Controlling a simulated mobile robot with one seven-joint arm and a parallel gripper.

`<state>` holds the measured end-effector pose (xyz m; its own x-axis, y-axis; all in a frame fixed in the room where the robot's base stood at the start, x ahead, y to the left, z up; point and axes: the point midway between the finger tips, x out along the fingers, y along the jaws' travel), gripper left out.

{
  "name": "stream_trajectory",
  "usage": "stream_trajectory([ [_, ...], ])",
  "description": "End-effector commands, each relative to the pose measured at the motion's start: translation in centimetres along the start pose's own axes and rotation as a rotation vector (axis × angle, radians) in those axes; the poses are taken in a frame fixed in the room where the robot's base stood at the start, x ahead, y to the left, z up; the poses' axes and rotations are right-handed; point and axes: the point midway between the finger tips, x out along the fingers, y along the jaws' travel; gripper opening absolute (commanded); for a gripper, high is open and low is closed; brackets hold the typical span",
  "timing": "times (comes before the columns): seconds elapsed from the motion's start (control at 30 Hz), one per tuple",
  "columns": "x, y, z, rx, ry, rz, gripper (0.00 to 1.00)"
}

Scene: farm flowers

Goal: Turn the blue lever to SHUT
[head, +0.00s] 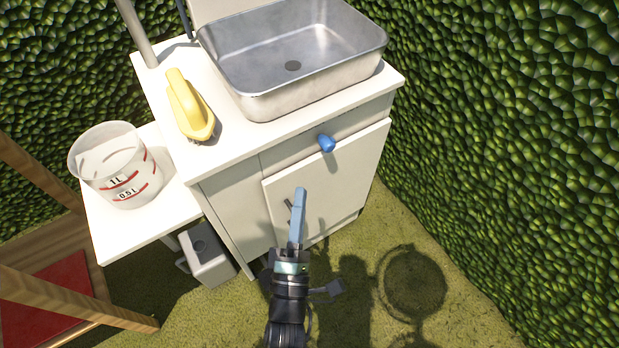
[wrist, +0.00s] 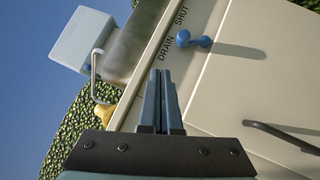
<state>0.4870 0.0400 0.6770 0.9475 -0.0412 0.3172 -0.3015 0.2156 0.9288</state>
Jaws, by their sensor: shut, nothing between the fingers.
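The blue lever (head: 326,143) sticks out from the front of the white sink cabinet, just under the worktop edge. In the wrist view the blue lever (wrist: 194,40) lies beside the printed words DRAIN (wrist: 166,47) and SHUT (wrist: 181,16). Its round end points toward the lettering, near the gap between the words; I cannot tell its exact setting. My gripper (head: 301,190) is in front of the cabinet door, below and to the left of the lever in the head view. In the wrist view my gripper (wrist: 160,72) is shut, empty and apart from the lever.
A measuring bucket (head: 115,165) stands on a lower white table. A grey watering can (head: 208,255) is on the grass. The door handle (wrist: 282,137) juts out; hedges enclose the corner.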

Motion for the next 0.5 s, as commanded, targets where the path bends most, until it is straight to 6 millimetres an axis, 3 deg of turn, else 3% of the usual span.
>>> stream_trajectory([
  [0.03, -1.8, -2.0, -0.4, -0.039, -0.002, -0.016, 0.00],
  [0.2, -4.5, -4.0, -0.7, -0.124, -0.010, -0.036, 0.00],
  [0.5, -4.7, -4.0, -0.7, -0.136, -0.011, -0.037, 0.00],
])
